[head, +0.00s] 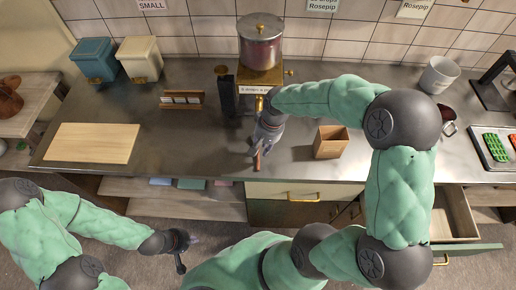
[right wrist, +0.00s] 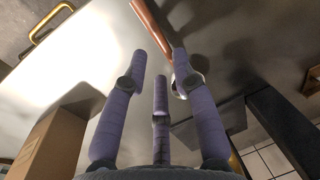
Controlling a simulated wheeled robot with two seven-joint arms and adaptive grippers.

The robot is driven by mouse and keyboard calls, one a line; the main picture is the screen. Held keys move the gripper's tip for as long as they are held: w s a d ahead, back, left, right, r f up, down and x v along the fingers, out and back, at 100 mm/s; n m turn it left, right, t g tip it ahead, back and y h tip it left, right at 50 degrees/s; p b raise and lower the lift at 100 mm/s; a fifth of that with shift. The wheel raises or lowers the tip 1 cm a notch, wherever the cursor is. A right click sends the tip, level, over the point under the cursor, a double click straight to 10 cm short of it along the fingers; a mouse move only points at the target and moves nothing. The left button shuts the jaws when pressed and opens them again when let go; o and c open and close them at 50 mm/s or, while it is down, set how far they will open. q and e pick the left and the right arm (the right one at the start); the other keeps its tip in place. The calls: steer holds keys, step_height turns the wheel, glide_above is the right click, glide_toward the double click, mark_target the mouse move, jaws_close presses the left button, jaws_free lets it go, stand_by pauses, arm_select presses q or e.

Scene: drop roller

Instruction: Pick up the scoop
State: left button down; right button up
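The scoop shows in part as a reddish-brown handle (right wrist: 153,27) in the right wrist view, lying on the steel counter. A shiny rounded part (right wrist: 180,88), perhaps its bowl, is partly hidden behind a finger. In the head view only a short brown piece of it (head: 257,161) shows below my right gripper (head: 266,142). In the right wrist view my right gripper (right wrist: 160,65) has its fingers apart, just over the scoop, with nothing clearly held between them. My left gripper (head: 181,248) hangs low in front of the counter, away from the scoop; its fingers are too small to judge.
A cutting board (head: 93,143) lies on the left. A drawer (head: 455,215) is open at the right.

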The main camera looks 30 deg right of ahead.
mark_target(260, 154)
steer(key=shift+w+a+f+b, duration=0.15)
steer(key=shift+f+b, duration=0.25)
steer(key=shift+f, duration=0.9)
steer(key=shift+w+a+f+b, duration=0.15)
steer(key=shift+f+b, duration=0.2)
steer(key=shift+f, duration=0.95)
jaws_close()
